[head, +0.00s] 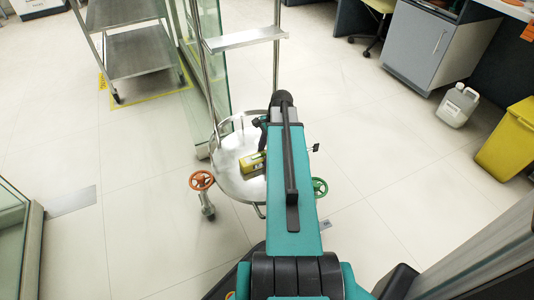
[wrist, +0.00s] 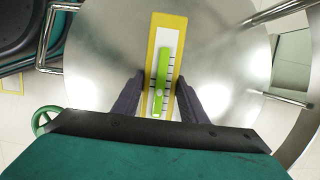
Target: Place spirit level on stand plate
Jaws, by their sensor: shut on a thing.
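The spirit level, a long yellow block with a white face and a green ticked strip, shows in the wrist view (wrist: 153,50) and partly in the head view (head: 251,164). My gripper (wrist: 158,88) is shut on its near part, one dark finger on each long side. The stand plate is a round shiny metal disc, in the head view (head: 228,170) and the wrist view (wrist: 105,50). The level lies over the plate's area; I cannot tell whether it touches. In the head view my arm hides the plate's right part and most of the gripper.
A red handwheel (head: 201,180) and a green handwheel (head: 320,187) sit beside the plate. Metal posts with a small shelf (head: 245,38) and a glass panel (head: 213,70) stand behind. A steel cart (head: 140,52) is at the back left.

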